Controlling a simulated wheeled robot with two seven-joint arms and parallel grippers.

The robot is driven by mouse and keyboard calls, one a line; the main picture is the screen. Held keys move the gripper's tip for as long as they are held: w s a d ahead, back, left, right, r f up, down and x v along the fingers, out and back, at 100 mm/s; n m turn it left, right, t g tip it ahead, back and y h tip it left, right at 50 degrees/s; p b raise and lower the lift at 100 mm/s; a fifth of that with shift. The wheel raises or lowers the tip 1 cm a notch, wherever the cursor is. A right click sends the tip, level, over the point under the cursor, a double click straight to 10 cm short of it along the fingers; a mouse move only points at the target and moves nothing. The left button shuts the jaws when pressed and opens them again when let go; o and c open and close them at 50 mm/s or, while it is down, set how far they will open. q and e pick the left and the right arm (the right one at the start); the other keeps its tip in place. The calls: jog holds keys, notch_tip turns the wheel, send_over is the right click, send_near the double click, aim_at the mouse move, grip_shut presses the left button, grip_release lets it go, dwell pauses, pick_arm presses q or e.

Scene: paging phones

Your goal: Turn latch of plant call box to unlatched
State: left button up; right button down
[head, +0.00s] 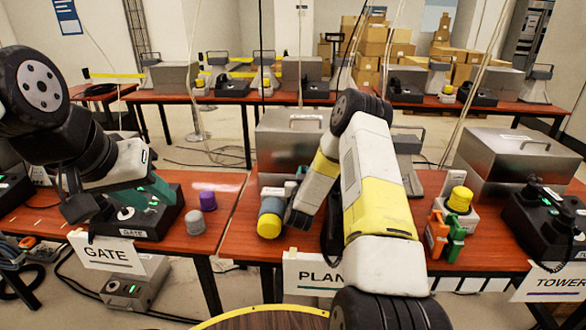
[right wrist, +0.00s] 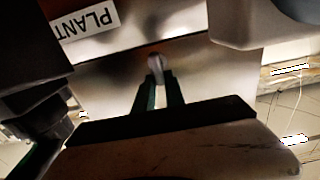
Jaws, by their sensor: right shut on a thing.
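The plant call box (head: 277,150) is a metal box with a handle on its lid, at the back of the middle table, partly behind my right arm. In the right wrist view its metal face (right wrist: 110,75) carries an upside-down PLANT label. A small pale latch knob (right wrist: 155,62) stands between the fingertips of my right gripper (right wrist: 157,82), which is shut on it. In the head view the right gripper (head: 302,174) is at the box's front; the latch cannot be made out there. My left gripper (head: 160,192) is over the GATE phone; its finger gap is unclear.
Purple (head: 208,200) and grey (head: 195,222) knobs sit right of the GATE phone (head: 150,220). Green and orange clamps (head: 446,236) and the TOWER phone (head: 545,220) are at right.

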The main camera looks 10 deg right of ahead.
jog(key=shift+m, duration=0.3)
jog(key=shift+s+d+f+m, duration=0.1)
jog(key=shift+d+f+m, duration=0.2)
jog(key=shift+m, duration=2.6)
jog(key=shift+s+d+f+m, duration=0.1)
jog(key=shift+d+f+m, duration=0.2)
jog(key=shift+m, duration=2.6)
jog(key=shift+s+d+f+m, duration=0.1)
jog(key=shift+d+f+m, duration=0.2)
jog(key=shift+m, duration=2.6)
jog(key=shift+f, duration=0.1)
jog(key=c, duration=1.4)
grip_release()
